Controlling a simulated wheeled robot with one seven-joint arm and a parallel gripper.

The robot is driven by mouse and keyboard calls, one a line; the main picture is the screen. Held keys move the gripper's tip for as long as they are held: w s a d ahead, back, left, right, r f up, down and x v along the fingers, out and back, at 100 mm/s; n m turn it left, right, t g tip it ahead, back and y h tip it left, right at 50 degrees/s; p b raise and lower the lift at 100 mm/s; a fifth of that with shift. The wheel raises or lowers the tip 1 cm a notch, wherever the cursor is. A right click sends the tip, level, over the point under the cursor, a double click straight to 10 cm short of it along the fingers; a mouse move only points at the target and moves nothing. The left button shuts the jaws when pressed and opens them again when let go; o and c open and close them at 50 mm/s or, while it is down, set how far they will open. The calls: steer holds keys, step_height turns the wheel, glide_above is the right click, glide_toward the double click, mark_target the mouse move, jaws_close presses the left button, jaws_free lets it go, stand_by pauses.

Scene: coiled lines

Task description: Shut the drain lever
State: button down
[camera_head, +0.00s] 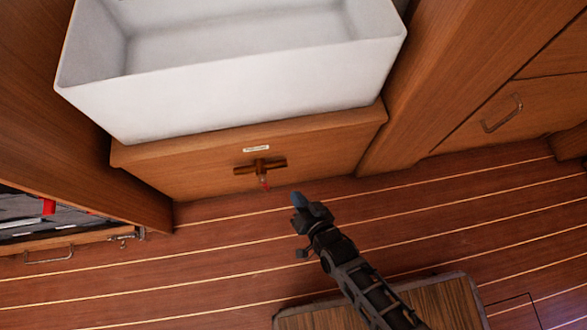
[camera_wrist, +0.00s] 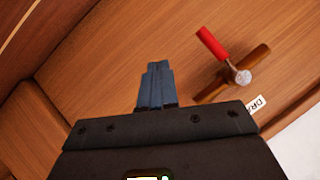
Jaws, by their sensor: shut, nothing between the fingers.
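The drain lever has a red handle (camera_head: 266,186) on a bronze-coloured pipe (camera_head: 245,170) fixed to the front of the wooden cabinet under the white sink. In the head view the handle points down, roughly across the pipe. In the wrist view the red handle (camera_wrist: 212,42) runs up and left from a silvery pivot (camera_wrist: 243,77), across the slanting pipe (camera_wrist: 262,56). My gripper (camera_head: 297,199), with blue-grey fingers, is right of the handle and slightly lower in the head view. In the wrist view its closed fingertips (camera_wrist: 157,66) are empty, left of the handle and apart from it.
The white sink (camera_head: 240,95) stands above the lever. A small label (camera_head: 256,149) sits above the pipe. An open drawer (camera_head: 45,240) with tools is at left. A wooden-topped block (camera_head: 440,302) stands below my arm. The striped floor (camera_head: 215,260) between is clear.

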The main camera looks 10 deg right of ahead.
steer(key=s+d+p, duration=0.1)
steer(key=s+d, duration=0.3)
steer(key=s, duration=0.2)
steer(key=shift+r, duration=0.1)
stand_by(0.4)
steer(key=s+d+r+n+t+h, duration=0.1)
steer(key=s+d+r, duration=0.35)
steer(key=r, duration=0.35)
steer(key=s+d+r+h, duration=0.1)
steer(key=s+d+r, duration=0.2)
steer(key=s+r, duration=0.35)
steer(key=s+d+r+p, duration=0.1)
steer(key=r+p, duration=0.8)
steer(key=r, duration=0.9)
steer(key=s+d+r+n+t+h+p, duration=0.1)
steer(key=s+d+r+p, duration=0.1)
steer(key=r+p, duration=0.8)
steer(key=s+d+r+n+t+h+p, duration=0.1)
steer(key=r+p, duration=0.9)
steer(key=r, duration=1.7)
steer(key=shift+s+d+r, duration=0.15)
steer(key=shift+s+d, duration=0.15)
steer(key=shift+s, duration=0.5)
